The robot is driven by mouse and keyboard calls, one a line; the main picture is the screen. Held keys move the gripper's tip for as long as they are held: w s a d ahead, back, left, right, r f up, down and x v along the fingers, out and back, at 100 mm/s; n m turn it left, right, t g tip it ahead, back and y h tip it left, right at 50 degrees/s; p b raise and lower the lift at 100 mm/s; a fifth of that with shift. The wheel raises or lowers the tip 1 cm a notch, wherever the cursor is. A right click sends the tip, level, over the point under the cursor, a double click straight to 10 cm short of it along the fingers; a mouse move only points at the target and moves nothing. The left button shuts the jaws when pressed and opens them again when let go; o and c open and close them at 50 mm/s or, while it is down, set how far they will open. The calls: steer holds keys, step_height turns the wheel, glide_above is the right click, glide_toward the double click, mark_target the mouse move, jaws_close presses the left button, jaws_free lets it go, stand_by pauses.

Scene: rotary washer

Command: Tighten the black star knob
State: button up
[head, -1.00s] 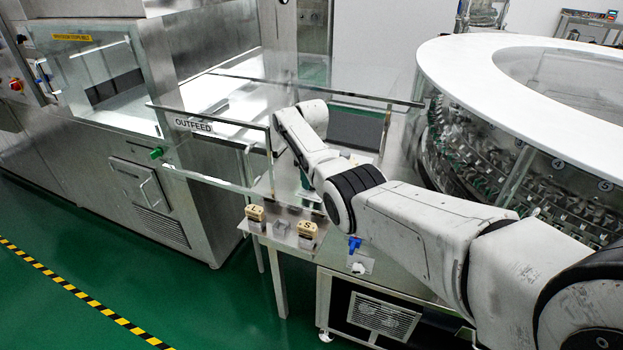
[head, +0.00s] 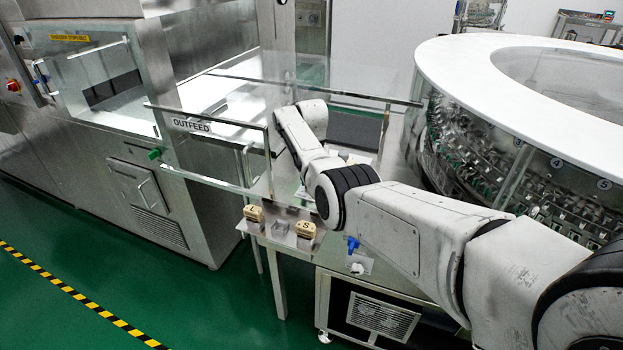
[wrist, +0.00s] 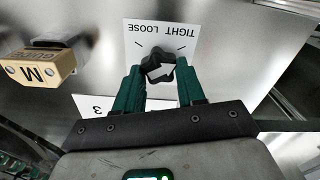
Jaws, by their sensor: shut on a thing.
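In the wrist view, the black star knob (wrist: 158,54) stands on a white plate (wrist: 186,36) printed TIGHT and LOOSE. The print is upside down, with LOOSE at left and TIGHT at right. My gripper (wrist: 158,70) is shut on the knob, one green finger on each side. A pale patch shows on the knob between the fingers; I cannot tell if it is a pointer. In the head view my own arm hides the knob and most of my gripper.
A tan block marked M (wrist: 38,72) sits left of the knob in the wrist view. Tan blocks (head: 253,213) and (head: 306,229), a blue-handled valve (head: 352,244), the glass OUTFEED guard (head: 218,150) and the round washer (head: 440,75) surround my arm. Green floor (head: 120,270) is open at front left.

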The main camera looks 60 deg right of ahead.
steer(key=shift+m, duration=0.5)
steer(key=o, duration=1.1)
steer(key=shift+c, duration=0.2)
step_height(320, 180, up, 11)
steer(key=shift+b, duration=0.4)
steer(key=shift+f, duration=0.1)
